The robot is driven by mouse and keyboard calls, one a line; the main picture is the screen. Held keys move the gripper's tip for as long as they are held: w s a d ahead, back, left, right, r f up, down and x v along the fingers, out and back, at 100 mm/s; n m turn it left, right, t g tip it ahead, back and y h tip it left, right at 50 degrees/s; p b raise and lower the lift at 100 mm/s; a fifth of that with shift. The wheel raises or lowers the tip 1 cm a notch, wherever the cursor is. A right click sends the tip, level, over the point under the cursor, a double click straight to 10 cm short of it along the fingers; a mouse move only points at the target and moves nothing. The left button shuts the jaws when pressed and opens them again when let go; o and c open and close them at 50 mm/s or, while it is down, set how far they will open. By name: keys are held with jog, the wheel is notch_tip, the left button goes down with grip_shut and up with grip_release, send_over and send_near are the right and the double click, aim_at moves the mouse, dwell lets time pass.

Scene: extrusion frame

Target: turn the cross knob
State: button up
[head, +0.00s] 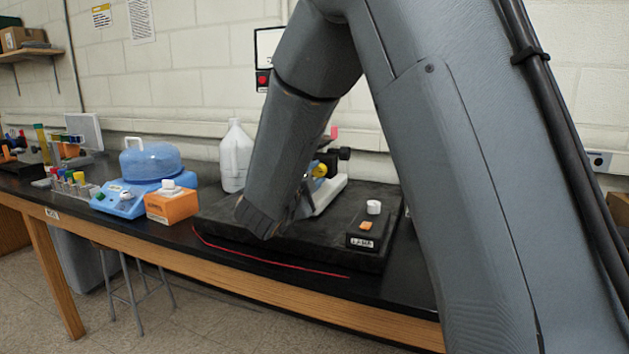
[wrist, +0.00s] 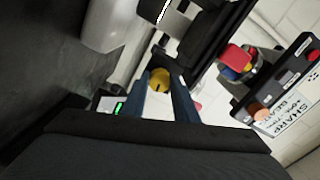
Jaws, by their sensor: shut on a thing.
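The cross knob (wrist: 159,77) is a small yellow knob in the wrist view, on a white and black device. Its cross shape is too small to make out. The two dark blue fingers of my gripper (wrist: 163,85) are on either side of it, shut on it. In the head view a yellow part (head: 320,170) shows on the device (head: 331,193), just right of my arm. My arm link hides most of my gripper and part of the device there.
The device stands on a black slab (head: 225,220) on the bench. A small black box (head: 372,232) with a white knob and orange button is at its front right. An orange box (head: 171,204), blue machine (head: 120,199) and white jug (head: 236,157) stand to the left.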

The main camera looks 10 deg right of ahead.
dwell(0.4)
jog(key=o, duration=1.1)
jog(key=shift+c, duration=0.2)
jog(key=b+v, duration=0.1)
jog(key=v, duration=0.7)
